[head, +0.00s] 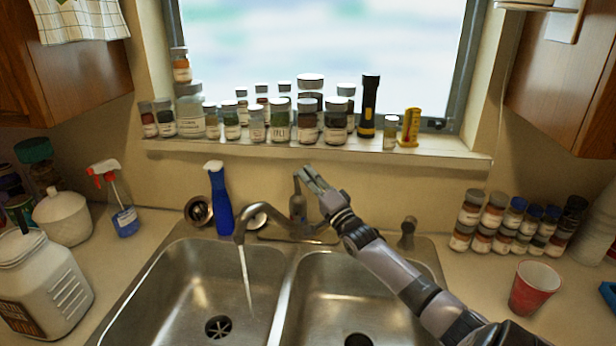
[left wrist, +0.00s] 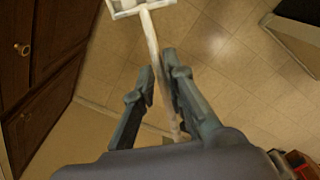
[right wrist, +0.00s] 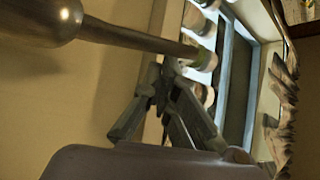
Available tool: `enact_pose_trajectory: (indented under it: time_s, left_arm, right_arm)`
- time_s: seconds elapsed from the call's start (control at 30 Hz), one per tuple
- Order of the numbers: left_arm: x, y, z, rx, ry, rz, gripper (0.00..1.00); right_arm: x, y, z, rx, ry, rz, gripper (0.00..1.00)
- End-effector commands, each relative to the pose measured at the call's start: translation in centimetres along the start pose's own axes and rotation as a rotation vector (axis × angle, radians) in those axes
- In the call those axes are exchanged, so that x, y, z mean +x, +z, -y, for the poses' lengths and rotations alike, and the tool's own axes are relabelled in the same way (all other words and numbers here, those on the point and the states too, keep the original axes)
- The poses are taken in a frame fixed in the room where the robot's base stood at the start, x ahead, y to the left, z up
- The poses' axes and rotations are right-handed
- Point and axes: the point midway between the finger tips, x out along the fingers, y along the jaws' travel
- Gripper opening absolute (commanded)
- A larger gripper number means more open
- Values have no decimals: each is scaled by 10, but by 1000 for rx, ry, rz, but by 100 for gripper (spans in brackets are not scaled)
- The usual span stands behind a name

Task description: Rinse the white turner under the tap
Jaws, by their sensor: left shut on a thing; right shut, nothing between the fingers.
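The white turner (left wrist: 148,32) shows in the left wrist view, its handle between the fingers of my left gripper (left wrist: 160,80), which is shut on it. Tiled floor and dark cabinet doors lie beyond it. Neither the turner nor my left gripper shows in the head view. The tap (head: 262,215) stands behind the sink, and water (head: 246,275) runs from its spout into the left basin (head: 190,285). My right gripper (head: 310,178) is shut and empty beside the upright tap handle (head: 297,203). In the right wrist view a metal rod, likely part of the tap, crosses near the fingers.
The right basin (head: 375,290) looks empty. A blue bottle (head: 219,200) stands behind the left basin. Several jars and a black flashlight (head: 368,105) line the window sill. A red cup (head: 535,288) and stacked spice jars stand at right, a white jug (head: 40,285) at left.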

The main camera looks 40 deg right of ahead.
Motion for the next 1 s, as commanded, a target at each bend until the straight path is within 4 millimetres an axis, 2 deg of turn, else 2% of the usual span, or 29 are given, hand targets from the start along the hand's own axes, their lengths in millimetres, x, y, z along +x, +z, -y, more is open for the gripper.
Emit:
enact_pose_trajectory:
  time_s: [0.2,0.4,0.53,1.0]
  left_arm:
    - [33,0,0,0,0,0,0]
    - [59,0,0,0,0,0,0]
    - [64,0,0,0,1,0,0]
    - [63,0,0,0,0,0,0]
  right_arm:
    - [-9,8,-6,-61,-73,1,0]
    - [-15,13,-4,-132,-155,0,0]
    - [-16,14,0,-155,-183,0,0]
    - [-18,13,2,-159,-187,0,0]
